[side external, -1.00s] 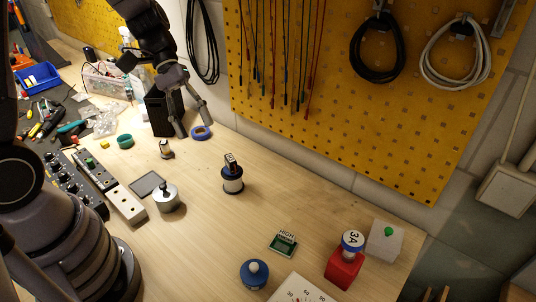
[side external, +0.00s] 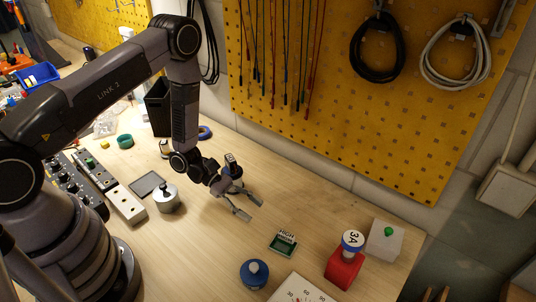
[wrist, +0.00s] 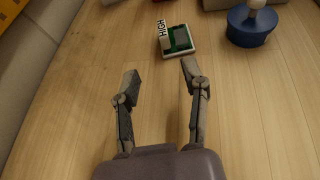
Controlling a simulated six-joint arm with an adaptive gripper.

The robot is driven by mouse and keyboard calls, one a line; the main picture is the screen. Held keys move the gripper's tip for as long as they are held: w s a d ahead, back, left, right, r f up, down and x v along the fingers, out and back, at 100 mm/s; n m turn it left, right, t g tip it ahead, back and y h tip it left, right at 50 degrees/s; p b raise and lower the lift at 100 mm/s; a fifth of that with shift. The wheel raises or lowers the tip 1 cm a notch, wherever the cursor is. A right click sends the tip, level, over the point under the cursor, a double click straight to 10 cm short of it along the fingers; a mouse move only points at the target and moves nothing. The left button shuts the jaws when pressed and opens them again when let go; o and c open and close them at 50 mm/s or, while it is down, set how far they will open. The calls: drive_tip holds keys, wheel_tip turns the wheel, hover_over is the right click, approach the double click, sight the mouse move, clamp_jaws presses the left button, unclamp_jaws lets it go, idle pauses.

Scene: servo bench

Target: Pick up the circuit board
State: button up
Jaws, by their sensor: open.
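The circuit board (side external: 283,243) is a small green board with a white label reading HIGH. It lies on the wooden bench at the lower middle of the side view. In the wrist view the circuit board (wrist: 178,40) shows at the top centre, ahead of the fingertips. My gripper (side external: 252,206) is open and empty, above the bench, up and to the left of the board. In the wrist view my gripper (wrist: 160,76) has its two fingers spread, with bare wood between them. The fingers do not touch the board.
A blue round knob piece (side external: 254,273) stands left of and nearer than the board. A red block with a 3A disc (side external: 344,266) and a white box with a green button (side external: 386,240) stand to the right. A grey weight (side external: 167,198) is at the left. Bare wood surrounds the board.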

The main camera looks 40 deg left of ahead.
sight(279, 231)
drive_tip(key=x, duration=0.3)
drive_tip(key=shift+d+f, duration=0.1)
drive_tip(key=shift+d, duration=0.2)
drive_tip(key=x, duration=0.4)
drive_tip(key=shift+s+d, duration=0.15)
drive_tip(key=shift+s, duration=0.1)
drive_tip(key=shift+w+d, duration=0.15)
drive_tip(key=shift+d, duration=0.4)
clamp_jaws()
